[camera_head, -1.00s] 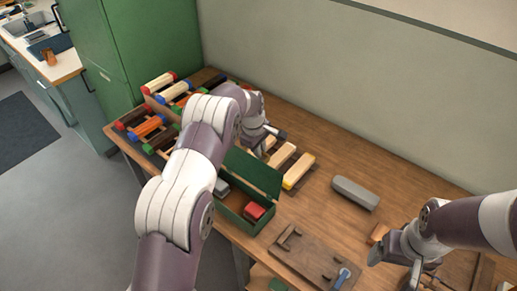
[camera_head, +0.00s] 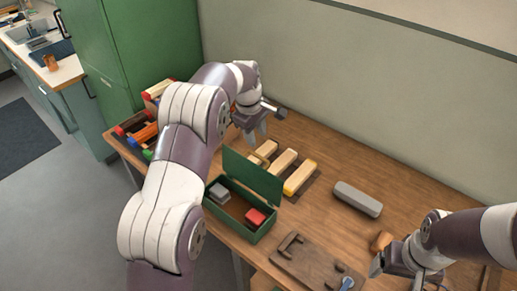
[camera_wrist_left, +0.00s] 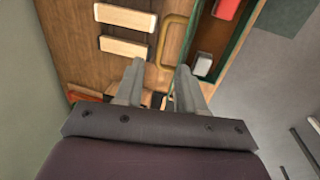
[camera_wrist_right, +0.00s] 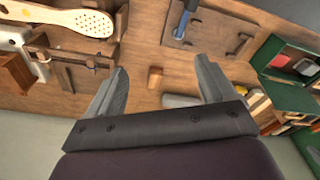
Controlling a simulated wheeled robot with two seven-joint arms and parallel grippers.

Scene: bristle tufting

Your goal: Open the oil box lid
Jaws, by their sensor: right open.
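The green oil box (camera_head: 237,213) stands near the table's front edge, and its lid (camera_head: 252,175) is raised at its back side. A grey block (camera_head: 219,192) and a red block (camera_head: 255,217) lie inside. The box also shows at the upper right of the left wrist view (camera_wrist_left: 242,41). My left gripper (camera_head: 262,130) is behind and apart from the box; its fingers (camera_wrist_left: 160,80) are spread with nothing gripped. My right gripper (camera_head: 393,268) is open and empty over the right side of the table. The box shows at the right of the right wrist view (camera_wrist_right: 288,94).
Pale wooden brush blocks (camera_head: 299,178) lie behind the box. A grey block (camera_head: 357,199) is to their right. A wooden board (camera_head: 300,262) with a blue-handled tool (camera_head: 346,281) is in front. Coloured rollers (camera_head: 145,133) sit on the left. A wall borders the back.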

